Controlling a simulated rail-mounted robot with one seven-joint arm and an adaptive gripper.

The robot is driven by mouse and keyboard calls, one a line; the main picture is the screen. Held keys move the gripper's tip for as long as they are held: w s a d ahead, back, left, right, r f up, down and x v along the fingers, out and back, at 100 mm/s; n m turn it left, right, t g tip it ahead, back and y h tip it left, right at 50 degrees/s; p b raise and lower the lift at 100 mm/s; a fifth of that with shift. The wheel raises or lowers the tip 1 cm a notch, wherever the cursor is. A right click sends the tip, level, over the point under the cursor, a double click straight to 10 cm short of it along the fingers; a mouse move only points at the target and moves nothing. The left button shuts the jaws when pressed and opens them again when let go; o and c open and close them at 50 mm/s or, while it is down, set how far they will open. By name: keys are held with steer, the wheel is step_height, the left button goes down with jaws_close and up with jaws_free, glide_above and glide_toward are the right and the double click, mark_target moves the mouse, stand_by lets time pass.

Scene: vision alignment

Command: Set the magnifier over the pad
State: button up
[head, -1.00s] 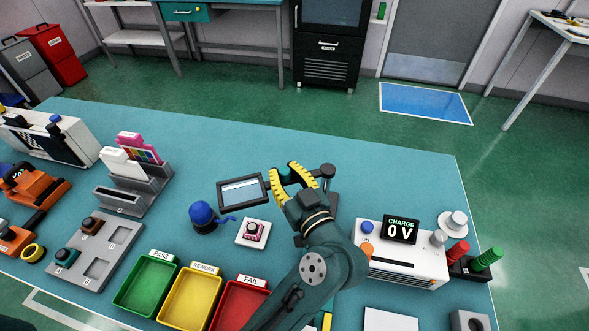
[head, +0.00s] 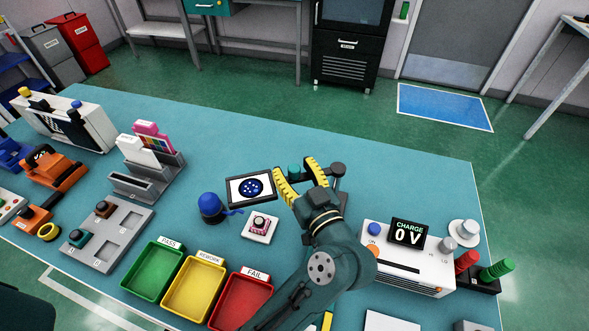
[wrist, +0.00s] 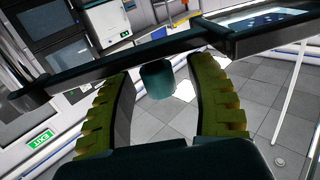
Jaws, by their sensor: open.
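The magnifier is a dark-framed screen (head: 250,188) on a bar running to a post at the right. Its screen shows a dark blue disc with light dots; its frame also shows at the wrist view's upper right (wrist: 268,36). A white square pad (head: 256,237), with a small pink-and-white block on it, lies just in front of the screen in the head view. My gripper (head: 299,174) is open, its yellow fingers on either side of the bar's teal knob (wrist: 157,80). Gaps show between the knob and both fingers in the wrist view.
A blue domed item (head: 210,206) stands left of the pad. Green, yellow and red trays (head: 243,303) lie nearer, and a white charge unit (head: 408,258) stands right of my arm. The teal table (head: 400,165) is clear behind the magnifier.

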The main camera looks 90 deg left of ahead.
steer(key=v, duration=1.2)
step_height(320, 180, up, 16)
steer(key=t+h+p, duration=0.9)
steer(key=h+p, duration=0.7)
steer(key=p, duration=2)
glide_above(293, 167)
step_height(293, 167, down, 16)
steer(key=b, duration=0.2)
steer(key=shift+w+r+b, duration=0.1)
steer(key=shift+r+b, duration=0.05)
steer(key=shift+b, duration=0.2)
